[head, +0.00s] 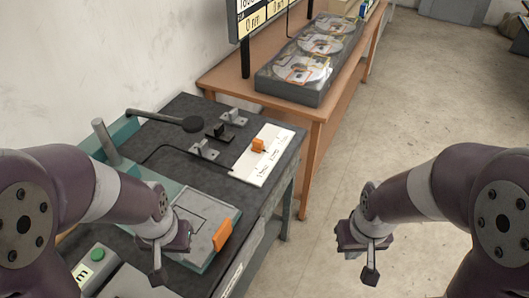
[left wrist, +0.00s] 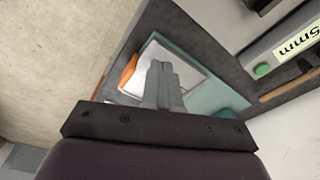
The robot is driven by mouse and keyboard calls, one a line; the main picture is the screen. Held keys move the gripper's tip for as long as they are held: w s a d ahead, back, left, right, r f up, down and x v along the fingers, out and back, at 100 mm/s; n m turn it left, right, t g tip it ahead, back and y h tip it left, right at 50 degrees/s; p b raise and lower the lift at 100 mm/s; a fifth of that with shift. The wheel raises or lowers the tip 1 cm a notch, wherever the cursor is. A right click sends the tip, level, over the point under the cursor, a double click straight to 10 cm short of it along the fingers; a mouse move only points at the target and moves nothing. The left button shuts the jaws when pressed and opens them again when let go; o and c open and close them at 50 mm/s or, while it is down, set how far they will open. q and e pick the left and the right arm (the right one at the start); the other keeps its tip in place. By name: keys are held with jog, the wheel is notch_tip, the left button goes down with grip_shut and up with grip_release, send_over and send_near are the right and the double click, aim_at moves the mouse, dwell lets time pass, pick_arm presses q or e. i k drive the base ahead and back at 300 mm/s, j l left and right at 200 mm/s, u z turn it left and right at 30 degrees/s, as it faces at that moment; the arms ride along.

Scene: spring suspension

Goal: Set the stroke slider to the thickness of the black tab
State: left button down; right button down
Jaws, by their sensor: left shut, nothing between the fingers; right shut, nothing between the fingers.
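The stroke slider is a white scale plate (head: 262,156) with dark marks and an orange knob (head: 258,145) near its middle. It lies at the right edge of the dark bench top. The black tab (head: 219,132) stands on the bench left of the scale, between two grey tabs (head: 233,116) and (head: 204,150). My left gripper (head: 156,277) is shut and empty, near the teal fixture and well short of the tabs and slider. Its closed fingers also show in the left wrist view (left wrist: 162,80). My right gripper (head: 370,275) is shut and empty over the floor, right of the bench.
A teal fixture has a grey plate (head: 195,218) and an orange handle (head: 222,235). A black-knobbed lever (head: 192,124) reaches over the bench. A green button (head: 98,254) is at front left. A wooden table (head: 225,79) behind bears a disc case (head: 290,85) and a display (head: 262,12).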

aim_at(258, 147)
jog(key=i+l, duration=0.5)
jog(key=i+l+z, duration=0.15)
jog(key=i+l, duration=0.35)
jog(key=i, duration=0.25)
